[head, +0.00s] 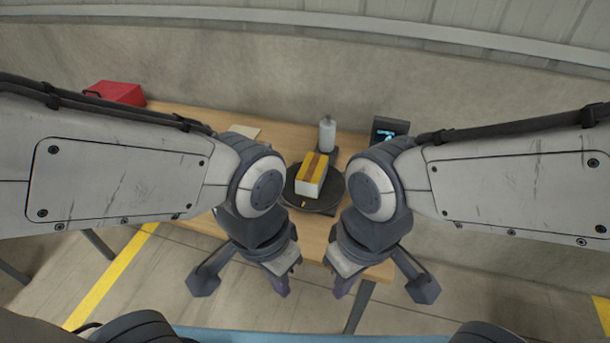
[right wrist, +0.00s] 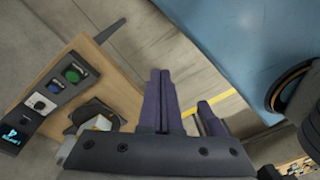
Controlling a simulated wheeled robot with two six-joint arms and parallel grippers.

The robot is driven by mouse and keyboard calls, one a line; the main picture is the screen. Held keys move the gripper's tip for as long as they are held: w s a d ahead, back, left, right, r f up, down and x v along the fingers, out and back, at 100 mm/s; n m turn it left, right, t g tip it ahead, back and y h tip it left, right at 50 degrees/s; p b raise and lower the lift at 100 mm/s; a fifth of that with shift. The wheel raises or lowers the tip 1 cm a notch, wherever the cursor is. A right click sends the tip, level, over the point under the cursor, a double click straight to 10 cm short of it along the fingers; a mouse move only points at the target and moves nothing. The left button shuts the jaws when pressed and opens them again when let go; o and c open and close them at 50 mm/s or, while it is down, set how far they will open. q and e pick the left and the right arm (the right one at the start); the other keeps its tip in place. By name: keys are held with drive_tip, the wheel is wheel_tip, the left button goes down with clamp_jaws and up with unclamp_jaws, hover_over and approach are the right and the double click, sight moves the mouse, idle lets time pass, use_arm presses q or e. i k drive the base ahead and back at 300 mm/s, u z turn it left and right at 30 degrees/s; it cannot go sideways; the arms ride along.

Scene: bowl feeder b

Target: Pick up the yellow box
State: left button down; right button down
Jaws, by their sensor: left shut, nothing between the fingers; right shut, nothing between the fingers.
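The yellow box (head: 313,171) has a yellow top with a brown stripe down the middle and pale sides. It lies on a dark round plate (head: 326,203) on the wooden table. In the right wrist view a part of it (right wrist: 101,122) shows at the lower left. My left gripper (head: 283,289) is shut and empty, in front of the table's near edge. My right gripper (head: 340,289) is shut and empty beside it, also in front of the edge. The right wrist view shows its fingers (right wrist: 158,90) together. Both grippers are apart from the box.
A clear bottle (head: 326,135) stands behind the box. A dark control panel (head: 388,130) with a lit screen is at the back right. A red case (head: 120,93) sits at the back left. The bare table (head: 180,118) shows on the left. A wall closes the back.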

sight(310, 178)
drive_tip(key=u, duration=0.5)
drive_tip(key=k, duration=1.2)
drive_tip(key=z, duration=0.4)
drive_tip(key=i, duration=1.5)
drive_tip(key=u, duration=0.8)
drive_tip(key=i, duration=0.2)
drive_tip(key=u, duration=0.25)
